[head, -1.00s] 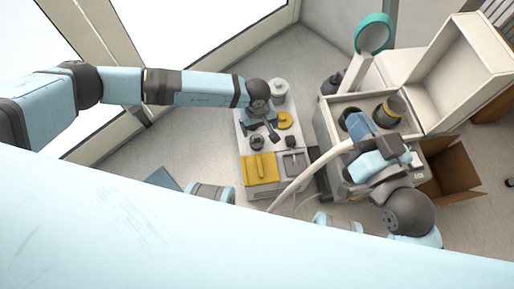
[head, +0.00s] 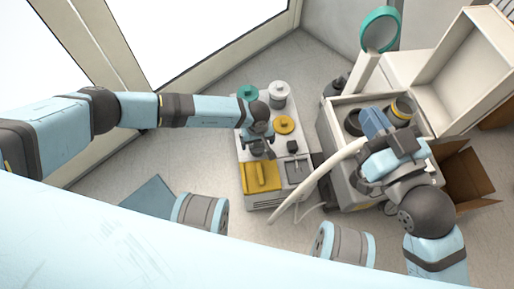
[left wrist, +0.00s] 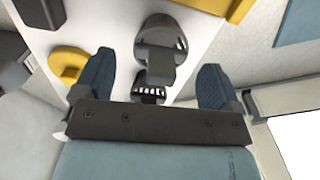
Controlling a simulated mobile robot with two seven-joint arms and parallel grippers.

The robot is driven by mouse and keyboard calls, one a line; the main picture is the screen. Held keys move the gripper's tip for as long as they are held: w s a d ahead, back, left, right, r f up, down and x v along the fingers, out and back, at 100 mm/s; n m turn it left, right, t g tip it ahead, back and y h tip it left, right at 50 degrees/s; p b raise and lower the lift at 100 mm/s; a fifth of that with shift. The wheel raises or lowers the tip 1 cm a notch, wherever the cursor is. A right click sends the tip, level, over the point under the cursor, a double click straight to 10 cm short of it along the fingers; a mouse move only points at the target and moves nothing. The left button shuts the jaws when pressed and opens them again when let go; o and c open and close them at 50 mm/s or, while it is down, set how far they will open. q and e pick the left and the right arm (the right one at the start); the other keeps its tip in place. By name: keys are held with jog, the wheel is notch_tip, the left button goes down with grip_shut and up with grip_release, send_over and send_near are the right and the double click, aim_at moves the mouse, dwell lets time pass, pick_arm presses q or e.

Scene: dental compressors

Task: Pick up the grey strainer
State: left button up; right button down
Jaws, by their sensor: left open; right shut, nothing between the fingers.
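The grey strainer (left wrist: 157,52) is a dark grey piece with a rounded head and a slotted end. In the left wrist view it lies on the white table top (left wrist: 115,25), between my open left fingers and in front of the palm. In the head view my left gripper (head: 258,143) is over the strainer (head: 258,152) and partly hides it. In the left wrist view the open left gripper (left wrist: 156,82) has one blue finger on each side of it, with gaps; contact is not visible. My right gripper (head: 374,122) is shut and empty above the compressor box.
On the table stand a yellow tray (head: 261,177), a grey tray (head: 298,168), a yellow disc (head: 284,125), a grey canister (head: 279,96) and a teal round piece (head: 247,91). The open compressor box (head: 338,128) is to the right, with a pale hose (head: 318,175) in front.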

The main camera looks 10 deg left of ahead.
pick_arm(q)
notch_tip(320, 180, down, 2)
jog(key=shift+f, duration=0.1)
jog(key=c, duration=1)
jog(key=shift+r, duration=0.25)
